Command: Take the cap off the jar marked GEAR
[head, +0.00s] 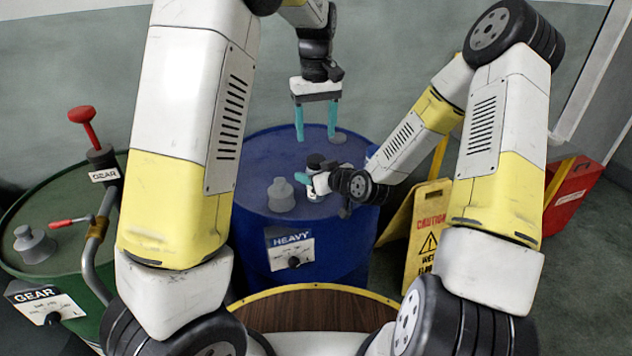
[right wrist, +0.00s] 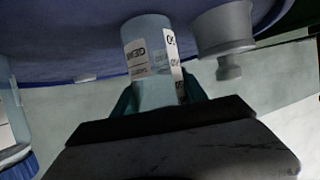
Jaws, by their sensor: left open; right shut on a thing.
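The jar (head: 312,188) stands at the top of the blue drum and has a dark cap (head: 315,161). In the right wrist view the jar (right wrist: 150,60) is pale blue, and its white label appears to read GEAR, upside down. My right gripper (head: 311,180) is shut around the jar from the right; its teal fingers flank the jar in the wrist view. The cap is hidden there behind the gripper. My left gripper (head: 316,138) is open and empty, with fingers pointing down, above the capped jar in the head view and apart from it.
The blue drum (head: 255,185), labelled HEAVY, bears a grey fitting (head: 281,194) left of the jar. A green drum (head: 70,262) marked GEAR with a red-handled pump (head: 82,115) stands left. A yellow caution sign (head: 425,225) and red box (head: 572,205) stand right.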

